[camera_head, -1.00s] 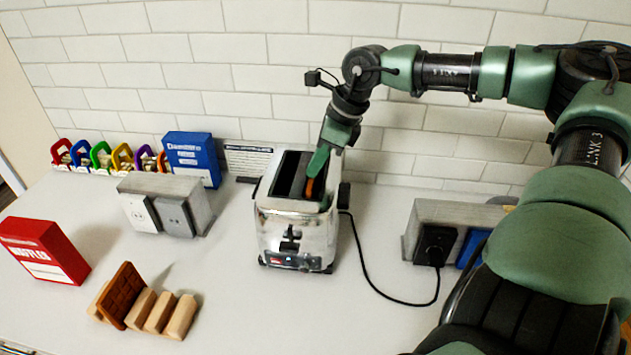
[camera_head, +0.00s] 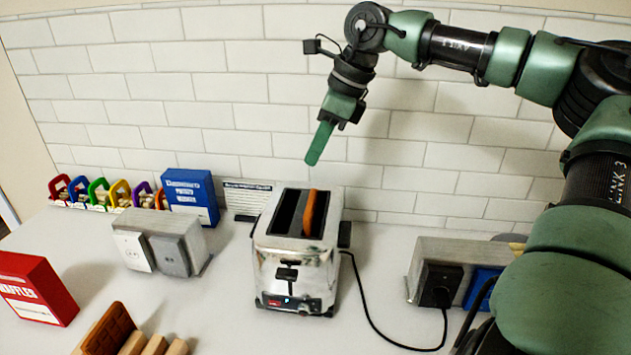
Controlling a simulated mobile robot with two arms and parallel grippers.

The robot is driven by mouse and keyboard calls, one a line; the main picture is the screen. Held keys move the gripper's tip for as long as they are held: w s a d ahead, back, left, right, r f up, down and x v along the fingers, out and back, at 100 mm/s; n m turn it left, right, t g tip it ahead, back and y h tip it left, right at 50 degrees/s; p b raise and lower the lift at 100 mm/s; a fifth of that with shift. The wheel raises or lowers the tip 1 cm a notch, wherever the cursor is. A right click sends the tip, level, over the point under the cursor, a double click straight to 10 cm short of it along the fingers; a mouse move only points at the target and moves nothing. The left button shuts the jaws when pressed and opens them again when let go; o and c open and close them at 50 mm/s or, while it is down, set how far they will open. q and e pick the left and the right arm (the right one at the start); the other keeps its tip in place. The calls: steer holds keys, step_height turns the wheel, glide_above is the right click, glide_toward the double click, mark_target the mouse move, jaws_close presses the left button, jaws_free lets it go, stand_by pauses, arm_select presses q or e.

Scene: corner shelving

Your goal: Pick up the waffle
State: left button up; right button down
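An orange-brown waffle (camera_head: 310,213) stands upright in the right slot of the chrome toaster (camera_head: 296,268), its top edge showing above the slot. A darker brown waffle (camera_head: 107,330) leans in a wooden rack (camera_head: 154,346) at the bottom left, partly cut off by the picture's edge. My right gripper (camera_head: 318,146) is above the back of the toaster, apart from the waffle and pointing down. It holds nothing that I can see. Its fingers show side-on as one green shape, so their gap is hidden. My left gripper is not in view.
A red box (camera_head: 38,286) is at the left, and a blue box (camera_head: 190,196) stands by the wall. Grey outlet blocks (camera_head: 160,241) sit left and right of the toaster. A black cord (camera_head: 372,318) runs from the toaster to the right block. The tiled wall is close behind.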

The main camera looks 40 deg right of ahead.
step_height(320, 180, up, 8)
steer(key=shift+r, duration=0.15)
steer(key=c, duration=2.1)
jaws_free()
steer(key=o, duration=1.7)
steer(key=shift+c, duration=0.2)
